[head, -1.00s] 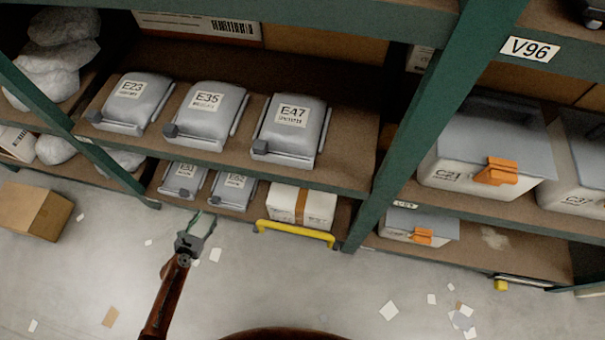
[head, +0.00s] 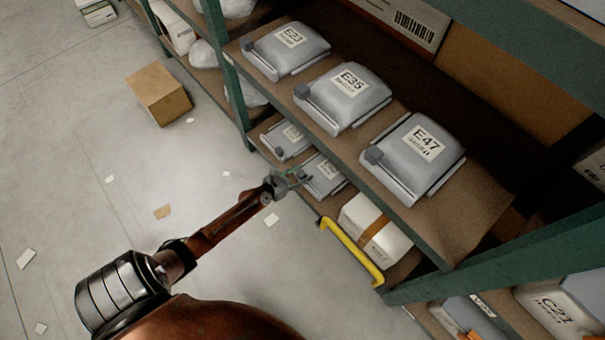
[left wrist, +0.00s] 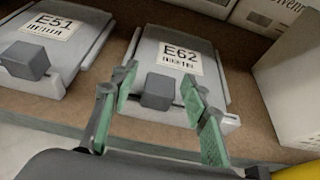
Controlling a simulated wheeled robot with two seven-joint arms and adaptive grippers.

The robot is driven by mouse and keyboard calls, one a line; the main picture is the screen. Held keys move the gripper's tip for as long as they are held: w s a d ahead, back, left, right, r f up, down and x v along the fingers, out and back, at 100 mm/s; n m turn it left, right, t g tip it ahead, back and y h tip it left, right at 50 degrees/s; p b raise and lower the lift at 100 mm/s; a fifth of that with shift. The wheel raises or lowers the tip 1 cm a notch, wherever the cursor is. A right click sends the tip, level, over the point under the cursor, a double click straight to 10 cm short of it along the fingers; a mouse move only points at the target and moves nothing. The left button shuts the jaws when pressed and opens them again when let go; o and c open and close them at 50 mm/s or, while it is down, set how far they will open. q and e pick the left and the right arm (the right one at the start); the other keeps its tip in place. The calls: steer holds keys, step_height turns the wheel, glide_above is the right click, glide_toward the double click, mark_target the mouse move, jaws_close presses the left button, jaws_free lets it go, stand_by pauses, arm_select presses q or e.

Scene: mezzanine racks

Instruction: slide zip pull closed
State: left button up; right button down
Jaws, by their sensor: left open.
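A grey bag labelled E62 (head: 326,180) lies on the lower shelf, and it also shows in the left wrist view (left wrist: 205,62). A dark grey block-shaped zip pull (left wrist: 157,92) sits at the middle of its front edge, on a dark track. My left gripper (head: 296,180) is in front of this bag. In the left wrist view its open green-padded fingers (left wrist: 160,84) stand on either side of the pull, with gaps; contact is not visible. A similar bag, E51 (head: 287,138), has its pull (left wrist: 26,60) nearer its left side. My right gripper is not in view.
Bags E23 (head: 285,52), E35 (head: 343,98) and E47 (head: 415,158) lie on the shelf above. A white box (head: 360,222) and a yellow bar (head: 352,252) are right of E62. A cardboard box (head: 158,94) stands on the open floor.

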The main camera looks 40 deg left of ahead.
arm_select(q)
steer(key=shift+c, duration=0.7)
jaws_close()
